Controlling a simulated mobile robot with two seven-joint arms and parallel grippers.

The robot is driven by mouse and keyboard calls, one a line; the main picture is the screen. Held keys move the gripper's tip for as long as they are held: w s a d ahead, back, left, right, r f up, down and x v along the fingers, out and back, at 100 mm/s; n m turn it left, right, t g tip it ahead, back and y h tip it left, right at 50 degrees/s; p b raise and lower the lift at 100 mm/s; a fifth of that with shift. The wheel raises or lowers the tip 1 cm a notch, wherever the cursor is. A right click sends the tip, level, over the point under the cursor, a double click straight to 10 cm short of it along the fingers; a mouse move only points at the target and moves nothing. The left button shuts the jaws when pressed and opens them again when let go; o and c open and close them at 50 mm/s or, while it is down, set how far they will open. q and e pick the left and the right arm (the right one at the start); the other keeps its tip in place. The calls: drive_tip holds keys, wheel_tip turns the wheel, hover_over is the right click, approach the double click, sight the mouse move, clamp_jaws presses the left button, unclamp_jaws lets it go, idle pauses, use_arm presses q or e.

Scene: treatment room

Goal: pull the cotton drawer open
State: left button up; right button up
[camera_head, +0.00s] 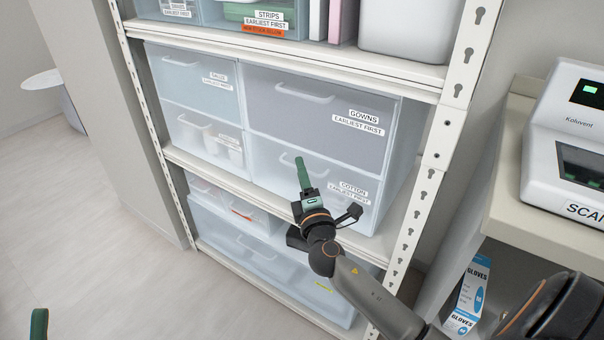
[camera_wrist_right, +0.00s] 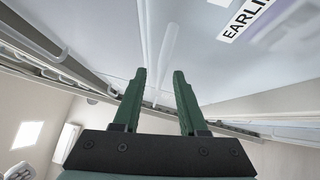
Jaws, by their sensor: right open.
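The cotton drawer (camera_head: 265,178) is a translucent pale front with a "COTTON" label at its right, on the shelf's middle level below the gowns drawer. Its front looks flush with its neighbours. My right gripper (camera_head: 302,163) is in front of it, fingers pointing at the upper middle of the front. In the right wrist view the green fingers (camera_wrist_right: 158,88) are apart with nothing between them. A pale bar, seemingly a handle (camera_wrist_right: 167,50), lies just beyond their tips; contact cannot be told. A green tip of my left gripper (camera_head: 39,325) shows at the lower left.
The gowns drawer (camera_head: 310,115) is directly above, and a drawer with white containers (camera_head: 205,138) is at left. A white shelf post (camera_head: 440,150) stands close at right, then a counter (camera_head: 540,235) with a machine and a gloves box (camera_head: 468,297) below. Open floor lies at left.

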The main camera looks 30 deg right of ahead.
clamp_jaws()
idle(1.4)
